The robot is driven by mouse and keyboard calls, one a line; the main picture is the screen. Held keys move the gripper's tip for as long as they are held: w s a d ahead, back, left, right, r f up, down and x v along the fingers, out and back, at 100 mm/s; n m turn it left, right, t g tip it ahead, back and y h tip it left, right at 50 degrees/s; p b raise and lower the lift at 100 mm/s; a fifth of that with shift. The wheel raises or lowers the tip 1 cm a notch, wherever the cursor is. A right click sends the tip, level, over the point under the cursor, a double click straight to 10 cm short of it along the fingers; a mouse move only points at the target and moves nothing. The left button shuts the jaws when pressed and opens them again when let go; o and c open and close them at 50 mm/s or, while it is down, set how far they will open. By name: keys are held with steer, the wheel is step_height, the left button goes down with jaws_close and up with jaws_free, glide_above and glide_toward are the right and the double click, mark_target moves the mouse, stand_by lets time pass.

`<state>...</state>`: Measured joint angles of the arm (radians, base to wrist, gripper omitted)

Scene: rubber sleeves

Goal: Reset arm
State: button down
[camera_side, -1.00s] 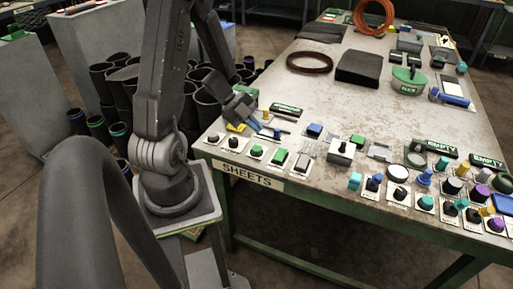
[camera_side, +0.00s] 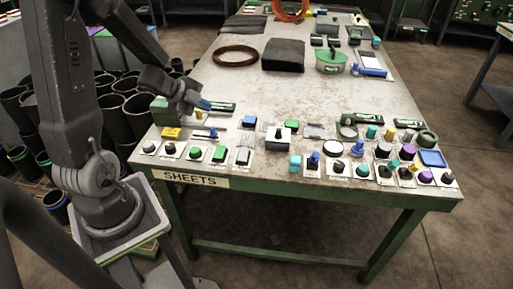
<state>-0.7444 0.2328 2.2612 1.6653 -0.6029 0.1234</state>
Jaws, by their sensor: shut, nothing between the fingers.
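My gripper (camera_side: 203,106) is at the end of my dark grey arm, over the left part of the work table (camera_side: 240,90). Its blue-tipped fingers are shut with nothing visible between them. They are above the table near a dark green-edged label plate (camera_side: 221,108). A small blue-topped lever (camera_side: 212,132) stands just below the fingertips in the picture. A yellow block (camera_side: 171,132) is to their lower left. My wrist hides part of the table's left edge.
Several knobs and buttons line the front edge above the SHEETS sign (camera_side: 190,179). Dark tubes (camera_side: 120,100) stand on the floor at left. The table's middle is clear.

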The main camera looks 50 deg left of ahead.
steer(key=d+r+n+y, duration=0.6)
steer(key=r+n, duration=0.3)
steer(key=r, duration=0.3)
steer(key=s+d+r+n+g+h, duration=0.3)
steer(key=s+d, duration=0.9)
steer(key=d, duration=0.4)
steer(key=shift+r+n+g+h, duration=0.15)
steer(key=shift+n+g+h, duration=0.15)
steer(key=shift+n+h, duration=0.75)
